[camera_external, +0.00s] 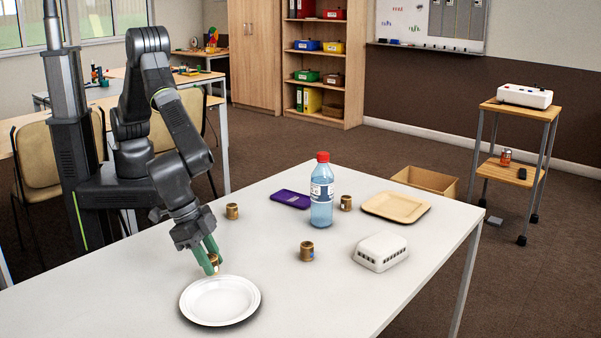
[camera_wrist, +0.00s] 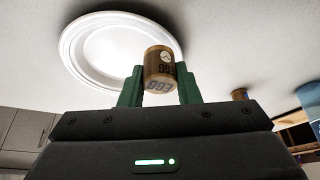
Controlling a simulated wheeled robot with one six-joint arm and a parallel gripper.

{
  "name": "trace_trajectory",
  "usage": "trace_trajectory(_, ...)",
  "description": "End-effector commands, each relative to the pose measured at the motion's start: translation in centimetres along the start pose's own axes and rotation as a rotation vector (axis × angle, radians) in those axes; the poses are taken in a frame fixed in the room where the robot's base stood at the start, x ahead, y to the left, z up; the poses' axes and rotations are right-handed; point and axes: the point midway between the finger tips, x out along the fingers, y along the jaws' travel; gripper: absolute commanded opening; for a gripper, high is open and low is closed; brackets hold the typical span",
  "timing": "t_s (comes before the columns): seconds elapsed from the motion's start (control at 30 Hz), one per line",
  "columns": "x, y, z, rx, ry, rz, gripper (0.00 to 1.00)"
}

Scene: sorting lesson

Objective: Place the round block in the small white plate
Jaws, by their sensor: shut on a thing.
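The round block (camera_wrist: 159,68), a small brown cylinder with "EGG" lettering, is between the green fingers of my gripper (camera_wrist: 160,88) in the wrist view. My gripper (camera_external: 211,259) is shut on it, and in the external view the block (camera_external: 215,260) is mostly hidden by the fingers. The small white plate (camera_external: 220,300) is round and empty on the near part of the table. My gripper and block are above the table near the plate's far rim. The plate (camera_wrist: 78,48) also shows behind the block in the wrist view.
Similar brown cylinders (camera_external: 307,251), (camera_external: 232,211) and (camera_external: 346,202) stand on the white table (camera_external: 290,300). A water bottle (camera_external: 321,195), purple flat object (camera_external: 291,199), tan square plate (camera_external: 396,207) and white slotted box (camera_external: 381,251) are farther right. The table right of the white plate is clear.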

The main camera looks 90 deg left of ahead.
Motion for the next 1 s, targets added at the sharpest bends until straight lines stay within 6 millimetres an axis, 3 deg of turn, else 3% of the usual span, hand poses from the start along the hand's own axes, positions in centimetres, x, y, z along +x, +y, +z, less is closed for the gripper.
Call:
trace_trajectory(0.1, 1.1, 0.0, 0.5, 0.000, -0.001, 0.000, 0.08)
trace_trajectory(0.67, 2.0, 0.0, 0.8, 0.000, 0.000, 0.001, 0.08)
trace_trajectory(0.7, 2.0, 0.0, 0.8, 0.000, 0.000, 0.001, 0.32)
trace_trajectory(0.8, 1.9, 0.0, 0.8, 0.000, 0.000, 0.001, 0.51)
trace_trajectory(1.0, 1.9, 0.0, 0.8, 0.000, 0.000, 0.001, 0.51)
